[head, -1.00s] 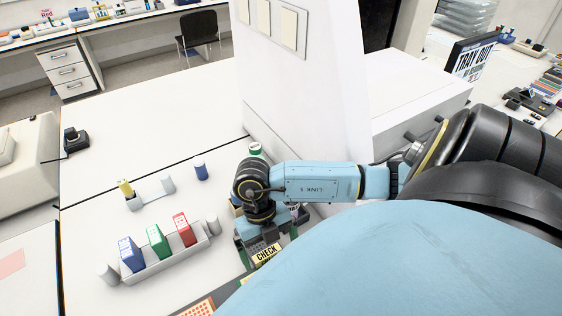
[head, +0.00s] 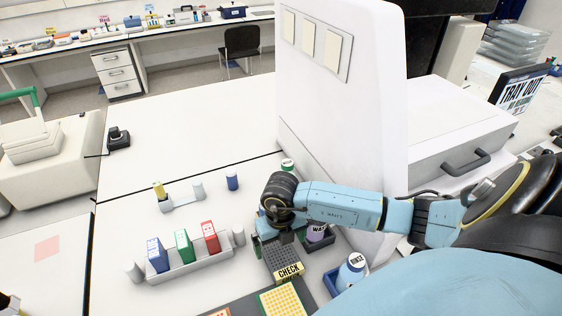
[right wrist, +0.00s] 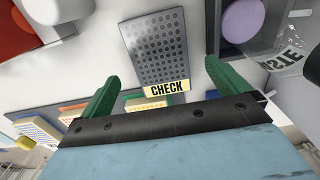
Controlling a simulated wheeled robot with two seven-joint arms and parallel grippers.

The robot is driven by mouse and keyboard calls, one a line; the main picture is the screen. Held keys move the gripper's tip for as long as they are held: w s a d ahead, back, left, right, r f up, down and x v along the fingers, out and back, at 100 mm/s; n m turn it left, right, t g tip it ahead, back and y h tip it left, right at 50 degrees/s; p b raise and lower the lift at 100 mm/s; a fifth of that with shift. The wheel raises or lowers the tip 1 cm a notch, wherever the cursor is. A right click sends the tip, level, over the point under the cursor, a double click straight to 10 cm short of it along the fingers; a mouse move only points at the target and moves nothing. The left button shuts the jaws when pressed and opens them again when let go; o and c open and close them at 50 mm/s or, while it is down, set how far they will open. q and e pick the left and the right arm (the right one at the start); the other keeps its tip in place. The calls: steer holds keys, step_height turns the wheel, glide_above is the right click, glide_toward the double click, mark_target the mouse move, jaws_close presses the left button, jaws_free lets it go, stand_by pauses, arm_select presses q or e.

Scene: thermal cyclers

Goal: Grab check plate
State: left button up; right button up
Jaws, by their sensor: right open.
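The check plate (head: 281,259) is a dark grey plate of wells with a yellow CHECK label on its front edge. It lies on the white bench below my right gripper (head: 279,238), whose arm hides its far end in the head view. In the right wrist view, the check plate (right wrist: 155,45) shows whole, ahead of and between the green fingers of my right gripper (right wrist: 161,75). The fingers are spread wide with nothing between them and do not appear to touch the plate. My left gripper is not in view.
A WASTE container (head: 317,233) in a dark holder and a RINSE bottle (head: 351,270) stand right of the plate. A yellow-dotted plate (head: 284,302) lies in front. A rack (head: 188,268) with coloured boxes stands left. A tall white machine (head: 345,120) rises behind.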

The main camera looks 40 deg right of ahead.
mark_target(281, 256)
step_height(281, 256, down, 5)
steer(key=b, duration=0.3)
steer(key=shift+s+r, duration=0.15)
steer(key=shift+r, duration=0.1)
steer(key=shift+c, duration=0.4)
steer(key=c, duration=1)
